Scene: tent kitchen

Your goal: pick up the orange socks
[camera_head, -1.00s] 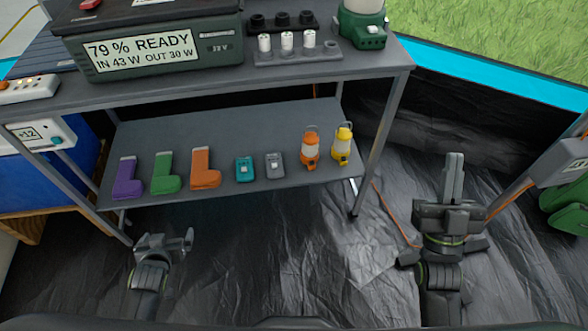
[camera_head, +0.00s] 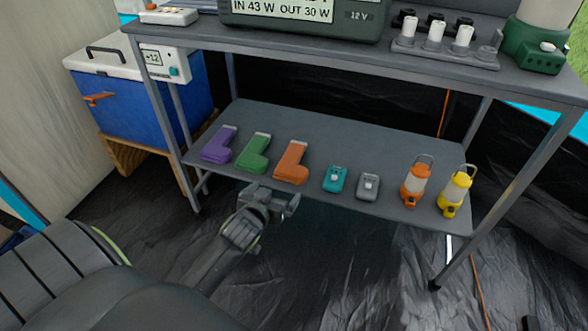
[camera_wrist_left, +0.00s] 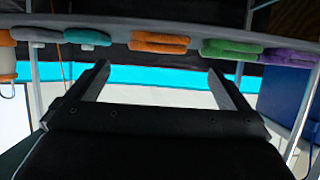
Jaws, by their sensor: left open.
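The orange socks (camera_head: 291,162) lie folded on the lower shelf of the metal table, right of the green socks (camera_head: 253,152) and purple socks (camera_head: 219,144). In the left wrist view the orange socks (camera_wrist_left: 160,43) show near the top, on the shelf, which appears upside down there. My left gripper (camera_head: 270,200) is open and empty, just in front of the shelf's front edge and below the socks, apart from them. Its two fingers (camera_wrist_left: 160,85) spread wide in the left wrist view with nothing between them. My right gripper is out of view.
On the same lower shelf (camera_head: 330,138) stand a teal device (camera_head: 335,179), a grey device (camera_head: 368,186), an orange lantern (camera_head: 415,182) and a yellow lantern (camera_head: 454,191). A blue cooler (camera_head: 185,105) is at the left. Table legs (camera_head: 500,215) flank the shelf.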

